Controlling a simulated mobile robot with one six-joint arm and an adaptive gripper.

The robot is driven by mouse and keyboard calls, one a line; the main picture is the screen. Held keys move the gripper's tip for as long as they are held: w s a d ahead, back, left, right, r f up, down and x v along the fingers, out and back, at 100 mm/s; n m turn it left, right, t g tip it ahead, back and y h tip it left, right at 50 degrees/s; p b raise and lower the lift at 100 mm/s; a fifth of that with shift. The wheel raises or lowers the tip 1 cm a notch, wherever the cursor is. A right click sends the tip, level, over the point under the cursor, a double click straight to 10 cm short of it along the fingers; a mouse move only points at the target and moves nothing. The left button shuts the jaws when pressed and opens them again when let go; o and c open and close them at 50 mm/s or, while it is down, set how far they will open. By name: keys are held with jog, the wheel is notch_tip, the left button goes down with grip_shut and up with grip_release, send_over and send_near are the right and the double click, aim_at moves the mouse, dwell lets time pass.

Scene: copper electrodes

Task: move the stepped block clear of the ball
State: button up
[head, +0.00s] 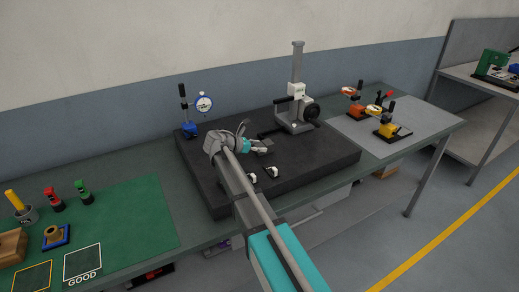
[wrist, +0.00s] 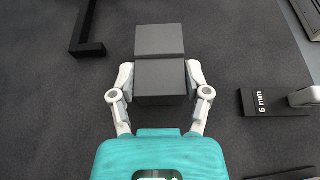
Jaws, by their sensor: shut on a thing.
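The stepped block (wrist: 160,80) is dark grey with two flat levels. In the wrist view it sits between the two fingers of my gripper (wrist: 160,72), which are shut on its sides. In the head view my gripper (head: 257,148) is over the black surface plate (head: 325,165), with the dark block (head: 266,142) at its fingers. I cannot tell whether the block touches the plate or is slightly raised. I cannot make out the ball in either view.
A black angled frame (wrist: 88,45) is at upper left. A height stand (head: 297,95) is behind my gripper, and a dial gauge (head: 203,103) stands back left. The plate's right part is clear.

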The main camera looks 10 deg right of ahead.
jog(key=shift+f, duration=0.15)
jog(key=o, duration=1.3)
jog(key=shift+r, duration=0.2)
jog(key=shift+s+a+r+p, duration=0.25)
jog(key=shift+a+r+p, duration=0.1)
jog(key=shift+a, duration=0.2)
jog(key=p+v, duration=0.4)
jog(key=v, duration=0.6)
jog(key=shift+s+a+r, duration=0.1)
jog(key=shift+a, duration=0.25)
